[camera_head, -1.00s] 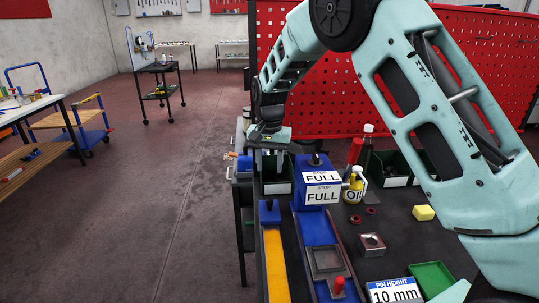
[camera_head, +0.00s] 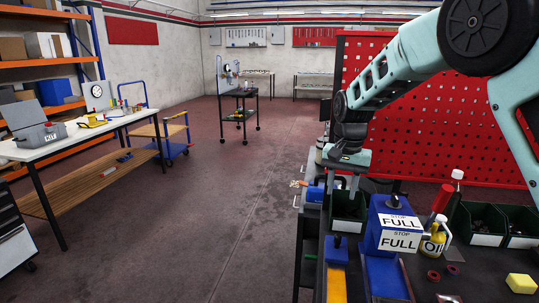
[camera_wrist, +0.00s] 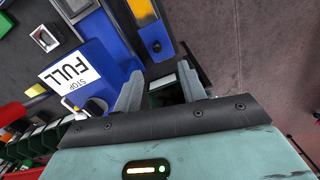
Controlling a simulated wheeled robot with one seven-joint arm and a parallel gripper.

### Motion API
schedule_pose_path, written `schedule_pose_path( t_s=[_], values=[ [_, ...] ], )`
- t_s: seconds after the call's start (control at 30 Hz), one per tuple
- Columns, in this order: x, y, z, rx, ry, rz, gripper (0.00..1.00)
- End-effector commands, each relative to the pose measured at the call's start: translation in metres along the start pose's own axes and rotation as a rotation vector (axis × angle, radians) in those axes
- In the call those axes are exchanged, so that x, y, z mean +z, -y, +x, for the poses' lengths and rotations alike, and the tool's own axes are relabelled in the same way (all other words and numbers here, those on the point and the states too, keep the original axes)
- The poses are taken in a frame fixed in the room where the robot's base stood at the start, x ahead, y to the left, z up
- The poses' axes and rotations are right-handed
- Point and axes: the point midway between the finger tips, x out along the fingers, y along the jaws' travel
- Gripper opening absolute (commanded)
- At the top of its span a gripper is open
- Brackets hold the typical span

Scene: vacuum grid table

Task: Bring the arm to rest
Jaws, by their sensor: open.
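My gripper (camera_head: 345,178) is at the end of my teal arm, over the left part of the dark work table. In the wrist view its two grey fingers (camera_wrist: 160,92) stand apart with nothing between them. A blue block with "STOP FULL" labels (camera_head: 397,228) is just right of and nearer than my gripper; it also shows left of the fingers in the wrist view (camera_wrist: 82,65). A dark green bin (camera_head: 347,212) lies behind and below the fingers. Whether the fingers touch anything is not clear, but they appear free.
A yellow strip in a blue rail (camera_head: 337,282) runs toward the front. An oil bottle (camera_head: 433,242), a red bottle (camera_head: 438,203), green bins (camera_head: 478,222) and a yellow block (camera_head: 521,283) stand to the right. A red perforated panel (camera_head: 420,130) is behind.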

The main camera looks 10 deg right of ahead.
Motion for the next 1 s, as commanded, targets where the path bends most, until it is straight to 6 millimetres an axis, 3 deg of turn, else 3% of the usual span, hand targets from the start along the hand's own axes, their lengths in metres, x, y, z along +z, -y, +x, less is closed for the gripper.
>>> schedule_pose_path(
  t_s=[0.13,0.27,0.4,0.5,0.6,0.7,1.0],
  values=[
    [0.085,0.016,-0.011,-0.054,0.037,-0.219,0.41],
    [0.180,0.014,-0.017,-0.089,0.053,-0.485,0.41],
    [0.275,-0.012,-0.015,-0.093,0.045,-0.778,0.41],
    [0.324,-0.041,-0.008,-0.075,0.029,-0.957,0.41],
    [0.354,-0.065,-0.001,-0.055,0.012,-1.086,0.41],
    [0.369,-0.082,0.005,-0.038,0.002,-1.160,0.41],
    [0.374,-0.088,0.008,-0.031,-0.002,-1.190,0.41]
  ],
)
